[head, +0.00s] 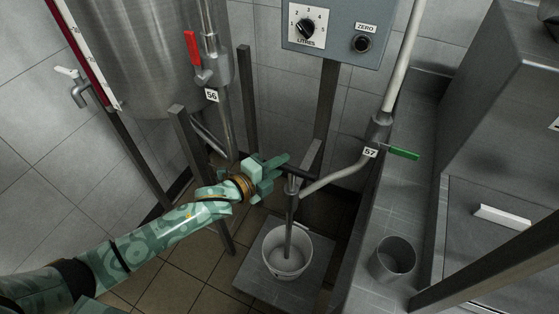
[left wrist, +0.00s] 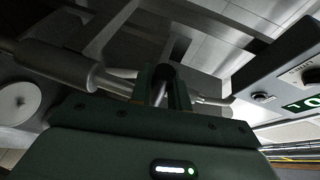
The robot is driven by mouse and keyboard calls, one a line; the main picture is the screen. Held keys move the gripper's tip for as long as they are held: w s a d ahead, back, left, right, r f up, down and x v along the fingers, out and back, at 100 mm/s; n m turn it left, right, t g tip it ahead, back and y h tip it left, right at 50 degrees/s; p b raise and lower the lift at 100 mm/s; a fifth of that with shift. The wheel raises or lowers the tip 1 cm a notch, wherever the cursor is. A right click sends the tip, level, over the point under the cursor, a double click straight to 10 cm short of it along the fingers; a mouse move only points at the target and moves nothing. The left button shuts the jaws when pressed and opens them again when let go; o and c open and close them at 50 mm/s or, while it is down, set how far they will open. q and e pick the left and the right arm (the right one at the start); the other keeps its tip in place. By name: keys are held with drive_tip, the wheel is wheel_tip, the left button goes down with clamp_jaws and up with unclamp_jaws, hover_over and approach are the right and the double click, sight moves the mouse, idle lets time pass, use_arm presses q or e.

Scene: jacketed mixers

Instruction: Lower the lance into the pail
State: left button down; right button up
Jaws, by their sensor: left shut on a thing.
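The lance (head: 291,207) is a grey metal tube with a dark crossbar handle at its top. A pale hose joins it from the right. My left gripper (head: 279,167) is shut on the handle; in the left wrist view its fingers (left wrist: 162,92) close around a dark round bar end (left wrist: 166,73). The lance hangs nearly upright over the white pail (head: 304,262), and its lower end shows against the pail's inside. I cannot tell how deep the end sits. The pail stands on a grey square platform (head: 249,276). My right gripper is not in view.
A steel vessel (head: 150,50) with a red-handled valve (head: 193,49) stands at the back left. A control box (head: 335,30) is above. The valve with the green handle (head: 404,153) and a metal cup (head: 394,261) are on the right. Dark posts (head: 201,180) stand near my left arm.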

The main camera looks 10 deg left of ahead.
use_arm(q)
drive_tip(key=shift+s+f, duration=0.1)
drive_tip(key=shift+f, duration=0.3)
drive_tip(key=c, duration=1.3)
unclamp_jaws()
drive_tip(key=shift+r, duration=0.15)
drive_tip(key=shift+s+a, duration=0.1)
drive_tip(key=shift+a, duration=0.05)
drive_tip(key=p+v, duration=0.4)
drive_tip(key=v, duration=1.1)
drive_tip(key=shift+s+a+r, duration=0.1)
drive_tip(key=shift+s+a, duration=0.1)
drive_tip(key=shift+s, duration=0.15)
